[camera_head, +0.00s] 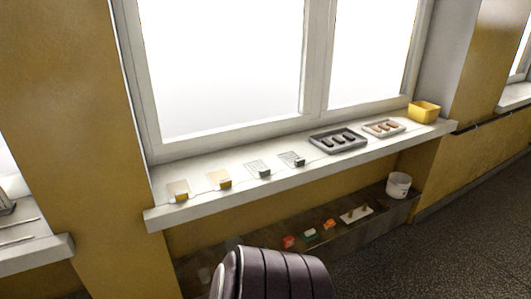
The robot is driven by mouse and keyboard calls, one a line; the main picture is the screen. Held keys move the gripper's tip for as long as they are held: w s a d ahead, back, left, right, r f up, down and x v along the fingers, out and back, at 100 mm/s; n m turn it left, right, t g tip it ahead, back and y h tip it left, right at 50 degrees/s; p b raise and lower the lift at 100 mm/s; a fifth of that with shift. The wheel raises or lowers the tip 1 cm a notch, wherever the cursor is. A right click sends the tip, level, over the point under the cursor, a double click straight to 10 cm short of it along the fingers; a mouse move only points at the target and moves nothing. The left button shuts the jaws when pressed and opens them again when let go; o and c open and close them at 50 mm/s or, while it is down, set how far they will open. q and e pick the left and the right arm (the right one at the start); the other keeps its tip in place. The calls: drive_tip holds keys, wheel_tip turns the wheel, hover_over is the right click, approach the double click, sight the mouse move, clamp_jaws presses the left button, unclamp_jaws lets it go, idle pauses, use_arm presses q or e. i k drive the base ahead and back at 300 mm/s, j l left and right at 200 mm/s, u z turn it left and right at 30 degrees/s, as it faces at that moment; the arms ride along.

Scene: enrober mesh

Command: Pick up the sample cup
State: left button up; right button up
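No thing in view is clearly marked as the sample cup. A white bucket-like container (398,185) stands upright at the right end of the low dark shelf, under the window sill. It is the most cup-like thing I see, but I cannot tell whether it is the sample cup. A yellow open box (424,111) stands at the right end of the sill. Neither of my grippers is in view.
The white sill (223,202) holds several small cards with blocks, a dark tray (338,141) and a lighter tray (384,128) with brown pieces. Small coloured items and a white board (356,214) lie on the low shelf. A dark ribbed shape (285,275) fills the bottom centre. Floor at right is clear.

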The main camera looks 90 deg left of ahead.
sight(204, 274)
drive_tip(key=u, duration=3.4)
